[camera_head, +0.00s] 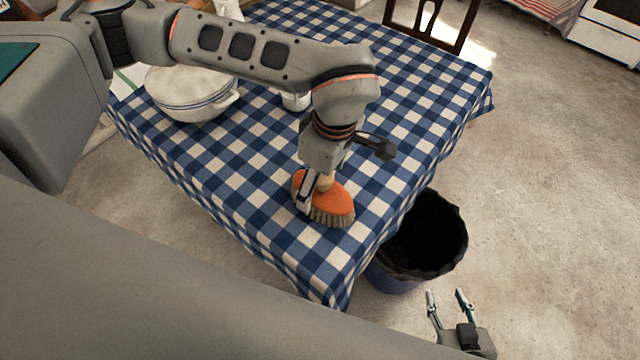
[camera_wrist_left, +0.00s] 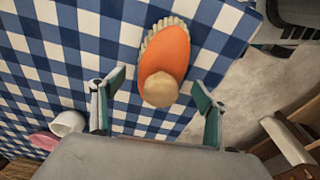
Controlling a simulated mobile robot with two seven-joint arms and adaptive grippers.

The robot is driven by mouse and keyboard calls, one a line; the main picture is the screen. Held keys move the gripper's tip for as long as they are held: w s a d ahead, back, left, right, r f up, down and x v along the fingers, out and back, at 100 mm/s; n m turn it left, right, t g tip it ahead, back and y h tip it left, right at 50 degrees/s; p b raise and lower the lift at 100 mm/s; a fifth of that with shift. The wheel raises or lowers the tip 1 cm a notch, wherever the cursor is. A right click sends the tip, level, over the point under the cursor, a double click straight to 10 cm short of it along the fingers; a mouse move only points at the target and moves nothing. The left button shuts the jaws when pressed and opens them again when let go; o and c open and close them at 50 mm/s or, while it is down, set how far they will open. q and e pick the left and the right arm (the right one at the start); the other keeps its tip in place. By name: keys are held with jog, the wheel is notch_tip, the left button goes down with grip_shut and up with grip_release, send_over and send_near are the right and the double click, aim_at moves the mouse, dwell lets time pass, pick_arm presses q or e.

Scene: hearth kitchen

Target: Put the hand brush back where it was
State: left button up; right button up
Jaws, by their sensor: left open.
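The hand brush (camera_head: 338,200) has an orange body, pale bristles along its edge and a light round knob. It lies on the blue and white checked tablecloth near the table's front corner. In the left wrist view the brush (camera_wrist_left: 165,50) lies ahead with its knob towards me. My left gripper (camera_head: 316,187) is above the brush, partly hiding it. Its fingers (camera_wrist_left: 159,87) stand apart on either side of the knob, with a visible gap on both sides. My right gripper (camera_head: 449,300) is open and empty, low at the bottom right, beyond the table.
A dark-lined bin (camera_head: 425,235) stands on the floor right beside the table corner. A white lidded pot (camera_head: 190,95) stands on the table's left part. A white cup (camera_wrist_left: 67,123) shows in the left wrist view. A wooden chair (camera_head: 465,25) stands behind the table.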

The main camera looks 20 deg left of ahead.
pick_arm(q)
jog(key=r, duration=0.6)
jog(key=d+r, duration=0.1)
jog(key=r, duration=0.2)
jog(key=shift+s+d+r, duration=0.1)
jog(key=shift+s+r, duration=0.1)
